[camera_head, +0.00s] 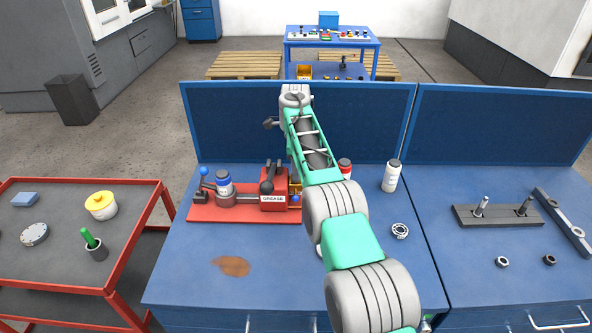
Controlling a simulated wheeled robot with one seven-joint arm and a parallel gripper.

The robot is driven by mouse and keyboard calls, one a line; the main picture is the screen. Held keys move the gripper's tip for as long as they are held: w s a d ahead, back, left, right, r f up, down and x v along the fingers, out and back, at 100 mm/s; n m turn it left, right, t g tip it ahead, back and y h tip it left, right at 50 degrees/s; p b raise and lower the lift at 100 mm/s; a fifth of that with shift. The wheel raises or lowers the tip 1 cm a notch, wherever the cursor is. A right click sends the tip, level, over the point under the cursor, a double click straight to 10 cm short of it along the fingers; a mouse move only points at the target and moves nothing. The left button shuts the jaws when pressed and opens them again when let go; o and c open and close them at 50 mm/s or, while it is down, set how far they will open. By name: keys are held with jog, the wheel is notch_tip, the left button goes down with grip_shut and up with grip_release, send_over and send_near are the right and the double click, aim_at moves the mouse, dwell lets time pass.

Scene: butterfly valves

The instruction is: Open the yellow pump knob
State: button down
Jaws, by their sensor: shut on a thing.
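A yellow part (295,186), likely the yellow pump, shows only as a narrow strip between the red grease box (274,202) and my arm. A blue ball knob (295,198) is beside it at the arm's edge. My arm reaches forward over the blue table, with its far joint high in front of the back panel. The gripper itself is hidden behind my arm, so its hold on anything does not show. Another blue ball (203,171) tops a lever at the left end of the red base plate (228,213).
White bottles, one (391,176) in full view, stand right of the arm. A bearing ring (400,230) lies nearer. A grey bar with pins (497,215) is on the right table. A red-framed cart (75,268) stands left. The blue table's front left is clear except for a rust stain (232,266).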

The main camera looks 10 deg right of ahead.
jog(key=shift+f+n+b, duration=0.15)
jog(key=shift+n+b, duration=0.4)
jog(key=shift+n, duration=1.75)
jog(key=c, duration=1.1)
grip_release()
